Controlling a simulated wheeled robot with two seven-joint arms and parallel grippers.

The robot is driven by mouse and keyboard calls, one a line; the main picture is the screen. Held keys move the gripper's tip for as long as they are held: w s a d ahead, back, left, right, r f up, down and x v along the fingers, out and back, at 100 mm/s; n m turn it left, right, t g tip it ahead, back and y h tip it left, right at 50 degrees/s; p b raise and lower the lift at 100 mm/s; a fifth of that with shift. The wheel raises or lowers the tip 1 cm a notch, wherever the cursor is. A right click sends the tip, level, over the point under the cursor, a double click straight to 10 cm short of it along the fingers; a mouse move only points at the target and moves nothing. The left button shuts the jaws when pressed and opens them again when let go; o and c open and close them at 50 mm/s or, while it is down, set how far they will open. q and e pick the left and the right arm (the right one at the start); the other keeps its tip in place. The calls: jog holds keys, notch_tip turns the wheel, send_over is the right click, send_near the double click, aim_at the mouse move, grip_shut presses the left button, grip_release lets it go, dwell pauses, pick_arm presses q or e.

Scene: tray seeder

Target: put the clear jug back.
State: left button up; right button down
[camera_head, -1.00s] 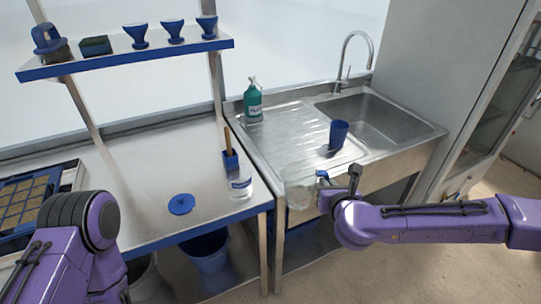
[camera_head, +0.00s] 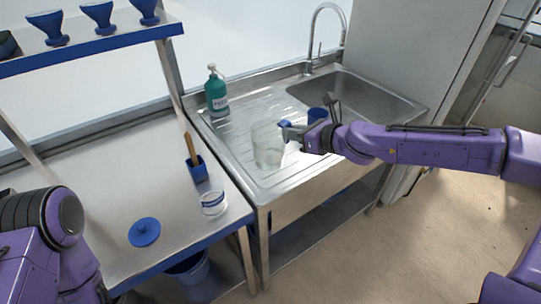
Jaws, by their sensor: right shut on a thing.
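The clear jug (camera_head: 267,146) is see-through and looks upright, over or on the ribbed drainboard of the steel sink unit (camera_head: 285,190). I cannot tell whether its base touches the drainboard. My right gripper (camera_head: 291,134) comes in from the right and is shut on the jug's right side, where its handle would be. The fingertips are partly hidden. My left arm shows at the lower left, but its gripper is out of view.
A blue cup (camera_head: 317,115) stands behind my right gripper, partly hidden. A green bottle (camera_head: 216,92) stands at the drainboard's back left. The sink basin (camera_head: 350,100) lies right. On the left bench are a clear container (camera_head: 213,204), a blue holder (camera_head: 196,168) and a blue disc (camera_head: 144,232).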

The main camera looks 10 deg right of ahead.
jog(key=w+d+n+g+y, duration=0.2)
jog(key=w, duration=0.8)
jog(key=w+f, duration=0.1)
jog(key=f, duration=0.2)
jog(key=w+f, duration=0.1)
jog(key=f, duration=0.2)
jog(key=w+d+f, duration=0.1)
jog(key=w+f, duration=0.1)
jog(key=f, duration=0.1)
jog(key=shift+w+f, duration=0.1)
jog(key=shift+f, duration=0.3)
jog(key=c, duration=1.2)
grip_release()
